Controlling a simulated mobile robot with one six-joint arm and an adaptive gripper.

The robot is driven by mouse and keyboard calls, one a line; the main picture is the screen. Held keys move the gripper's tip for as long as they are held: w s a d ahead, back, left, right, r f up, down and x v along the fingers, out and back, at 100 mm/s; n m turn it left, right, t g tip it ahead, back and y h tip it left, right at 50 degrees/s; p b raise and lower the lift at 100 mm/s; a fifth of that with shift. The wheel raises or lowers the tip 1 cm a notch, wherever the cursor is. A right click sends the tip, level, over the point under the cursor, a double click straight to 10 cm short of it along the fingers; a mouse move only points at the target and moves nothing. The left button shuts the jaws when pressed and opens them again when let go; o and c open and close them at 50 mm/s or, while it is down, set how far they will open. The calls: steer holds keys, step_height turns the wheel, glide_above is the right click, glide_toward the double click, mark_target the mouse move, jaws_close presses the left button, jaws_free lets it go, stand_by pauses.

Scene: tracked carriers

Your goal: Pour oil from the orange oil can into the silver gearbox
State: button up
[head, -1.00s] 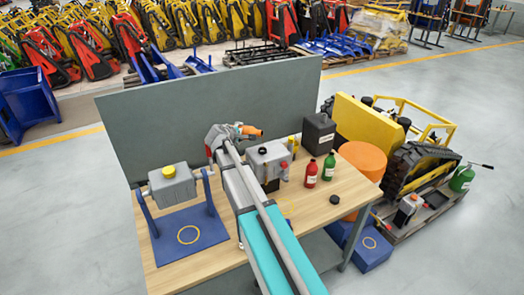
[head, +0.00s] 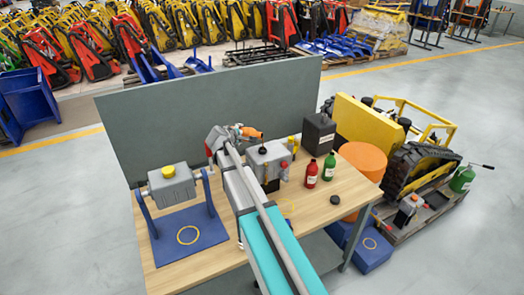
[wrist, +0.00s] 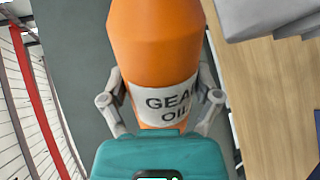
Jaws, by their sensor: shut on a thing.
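My gripper (wrist: 160,108) is shut on the orange oil can (wrist: 156,45), with one finger on each side of its white "GEAR OIL" label. In the head view the orange can (head: 253,133) lies nearly level above the table, its end toward the right. A silver-grey box (head: 268,165) with a dark round spot on top stands just below and right of it. The can appears apart from this box. Another silver-grey box (head: 173,188) with a yellow cap hangs in a blue stand at the left. I cannot tell which box is the gearbox. The can's spout is not visible.
A grey panel (head: 150,125) stands behind the wooden table (head: 315,215). A red bottle (head: 311,174), a green bottle (head: 329,166), a loose black cap (head: 335,200) and a dark canister (head: 318,133) are on the right. A yellow tracked machine (head: 370,130) stands beyond.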

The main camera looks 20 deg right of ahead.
steer(key=shift+f+b, duration=0.5)
stand_by(0.9)
steer(key=shift+n+g+h, duration=0.4)
steer(key=shift+n+h, duration=0.1)
steer(key=shift+n, duration=0.1)
step_height(320, 180, up, 5)
steer(key=p, duration=0.4)
steer(key=shift+w+f, duration=0.1)
steer(key=shift+n+h, duration=0.3)
steer(key=shift+n, duration=0.1)
steer(key=shift+d+r, duration=0.1)
steer(key=shift+r, duration=0.1)
